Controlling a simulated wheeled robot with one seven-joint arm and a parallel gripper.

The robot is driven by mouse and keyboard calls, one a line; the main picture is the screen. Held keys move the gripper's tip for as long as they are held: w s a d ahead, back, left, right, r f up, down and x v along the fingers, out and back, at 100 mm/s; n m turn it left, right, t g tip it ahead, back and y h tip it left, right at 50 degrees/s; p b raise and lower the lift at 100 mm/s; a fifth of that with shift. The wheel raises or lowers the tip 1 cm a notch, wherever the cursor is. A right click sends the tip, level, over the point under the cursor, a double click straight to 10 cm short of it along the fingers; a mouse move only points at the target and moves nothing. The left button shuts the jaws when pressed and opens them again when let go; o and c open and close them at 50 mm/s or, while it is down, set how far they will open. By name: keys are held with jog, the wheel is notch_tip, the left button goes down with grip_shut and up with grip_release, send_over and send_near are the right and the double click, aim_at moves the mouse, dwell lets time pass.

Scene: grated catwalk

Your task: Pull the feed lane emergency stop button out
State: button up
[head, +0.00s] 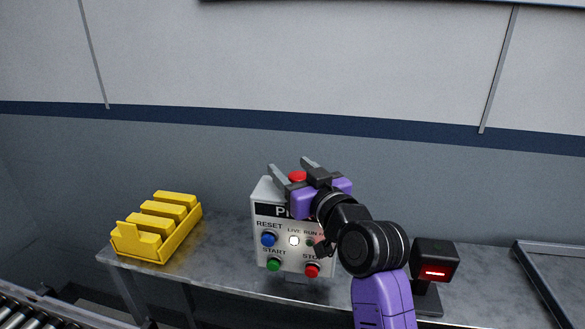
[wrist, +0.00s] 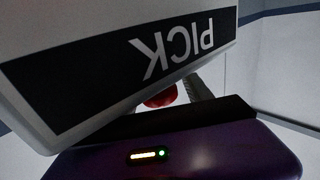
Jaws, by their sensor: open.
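A red mushroom-shaped button (head: 298,176) sits on top of a pale control box (head: 262,193). The box's black label starts with "PI" in the head view and reads "PICK", upside down, in the wrist view (wrist: 180,47). My gripper (head: 289,164) is open at the top of the box, with its two grey fingers on either side of the red button. The wrist view shows part of the red button (wrist: 160,96) beyond the box's edge, beside one finger. I cannot tell whether the fingers touch it. No feed lane wording shows on the box.
The box's front has a blue RESET button (head: 268,240), a white lit lamp (head: 294,240), a green START button (head: 273,264) and a red STOP button (head: 311,270). A yellow bin rack (head: 157,228) stands left, a black scanner (head: 435,262) right. A wall is behind.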

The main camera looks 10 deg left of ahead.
grip_shut()
jog(key=shift+r, duration=0.95)
grip_release()
jog(key=shift+f, duration=0.1)
jog(key=shift+s+d+f, duration=0.1)
jog(key=shift+s+d, duration=0.15)
jog(key=shift+s, duration=0.1)
jog(key=b+v, duration=0.1)
jog(key=v, duration=0.5)
jog(key=shift+s+d+b, duration=0.15)
jog(key=shift+s+b, duration=0.1)
jog(key=shift+b, duration=0.1)
jog(key=shift+s+d, duration=0.15)
